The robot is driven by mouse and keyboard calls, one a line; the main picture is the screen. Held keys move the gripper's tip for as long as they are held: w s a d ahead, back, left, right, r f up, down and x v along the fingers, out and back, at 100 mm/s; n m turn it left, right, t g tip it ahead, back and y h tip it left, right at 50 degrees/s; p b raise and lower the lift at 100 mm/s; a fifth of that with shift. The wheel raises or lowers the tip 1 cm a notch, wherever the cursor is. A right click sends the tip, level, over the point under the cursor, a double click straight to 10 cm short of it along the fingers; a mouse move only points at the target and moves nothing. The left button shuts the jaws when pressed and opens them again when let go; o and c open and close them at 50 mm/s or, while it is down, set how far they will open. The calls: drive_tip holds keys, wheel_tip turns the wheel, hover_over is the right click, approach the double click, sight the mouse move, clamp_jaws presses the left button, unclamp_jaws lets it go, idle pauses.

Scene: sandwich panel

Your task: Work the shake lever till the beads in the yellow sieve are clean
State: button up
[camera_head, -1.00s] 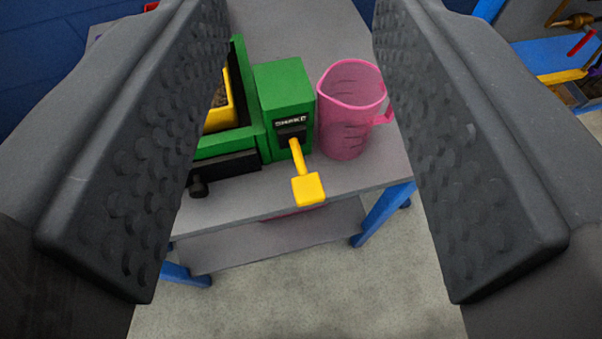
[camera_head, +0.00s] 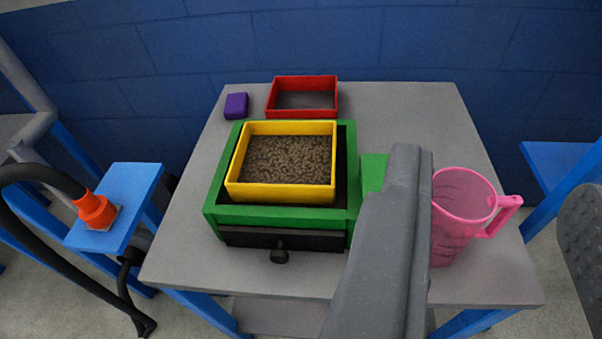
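The yellow sieve (camera_head: 236,190) is a square-walled box sitting in the green shaker frame (camera_head: 225,214). It is filled with brown, grainy material, and no clearly coloured beads can be made out in it. The green lever housing (camera_head: 373,172) shows only in part to the right of the frame. My gripper (camera_head: 492,235) is open, with its left finger in front of the housing and its right finger at the right picture edge. The shake lever is hidden, apparently behind the left finger. Nothing is seen held between the fingers.
A pink jug (camera_head: 462,205) stands right of the shaker, between my fingers in the picture. A red tray (camera_head: 302,112) and a purple block (camera_head: 236,105) are at the back. A black drawer with a knob (camera_head: 279,253) fronts the shaker. An orange hose fitting (camera_head: 95,211) is left.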

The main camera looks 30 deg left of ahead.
clamp_jaws()
drive_tip(key=w+f+n+g+p, duration=0.6)
drive_tip(key=w+f+n+p, duration=0.15)
drive_tip(key=w+p, duration=0.25)
wheel_tip(320, 180, down, 11)
drive_tip(key=w+n+g+p, duration=0.1)
drive_tip(key=n+g+p, duration=0.8)
drive_tip(key=n+p, duration=0.4)
drive_tip(key=shift+w+d+r, duration=0.15)
drive_tip(key=shift+w+d, duration=0.2)
drive_tip(key=shift+w, duration=0.05)
drive_tip(key=shift+n, duration=0.25)
